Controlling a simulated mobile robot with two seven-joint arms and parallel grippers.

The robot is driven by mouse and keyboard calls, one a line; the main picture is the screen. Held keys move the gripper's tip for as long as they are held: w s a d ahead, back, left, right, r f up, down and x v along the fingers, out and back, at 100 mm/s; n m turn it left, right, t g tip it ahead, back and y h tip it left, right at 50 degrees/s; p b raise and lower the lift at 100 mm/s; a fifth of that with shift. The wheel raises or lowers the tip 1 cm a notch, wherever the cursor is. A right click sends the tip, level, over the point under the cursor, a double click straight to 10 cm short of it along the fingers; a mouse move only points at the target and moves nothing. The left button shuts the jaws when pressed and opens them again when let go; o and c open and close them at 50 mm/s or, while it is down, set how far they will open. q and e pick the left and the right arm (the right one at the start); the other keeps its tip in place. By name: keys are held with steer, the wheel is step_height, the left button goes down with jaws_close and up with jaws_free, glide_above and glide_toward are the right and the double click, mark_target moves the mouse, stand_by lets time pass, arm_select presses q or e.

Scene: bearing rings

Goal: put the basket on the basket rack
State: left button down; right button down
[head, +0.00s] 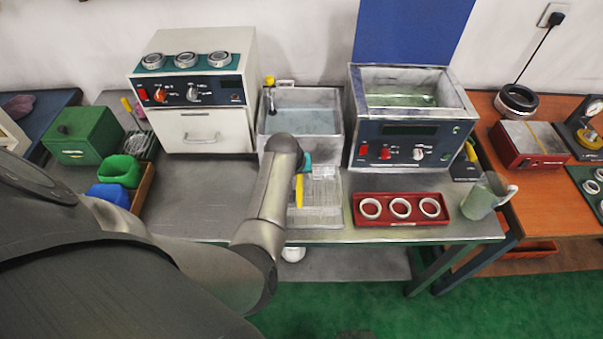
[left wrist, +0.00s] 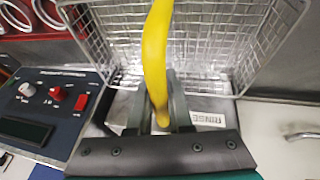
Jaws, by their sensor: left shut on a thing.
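The wire basket (head: 325,186) with its yellow handle (head: 299,190) is at the middle of the metal bench, in front of the rinse sink. My left gripper (head: 303,172) is mostly hidden behind my own arm in the head view. In the left wrist view my left gripper (left wrist: 160,115) is shut on the yellow handle (left wrist: 155,50), and the basket's wire mesh (left wrist: 215,40) lies beyond it. A pale metal frame, which looks like the basket rack (head: 315,217), shows under the basket. I cannot tell whether the basket touches it. My right gripper is not in view.
The rinse sink (head: 302,98) stands behind the basket. The ultrasonic cleaner (head: 410,130) is to its right, with a red tray of rings (head: 400,222) and a jug (head: 487,194) in front. Bare bench (head: 200,200) lies to the left.

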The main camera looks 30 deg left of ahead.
arm_select(q)
steer(key=shift+s+f, duration=0.15)
steer(key=shift+f, duration=0.1)
stand_by(0.6)
steer(key=c, duration=0.8)
jaws_free()
steer(key=shift+o, duration=0.2)
steer(key=shift+s+d+f, duration=0.1)
steer(key=shift+p, duration=0.3)
step_height(320, 180, up, 9)
steer(key=p, duration=0.9)
steer(key=shift+r+p, duration=0.75)
steer(key=shift+r, duration=0.35)
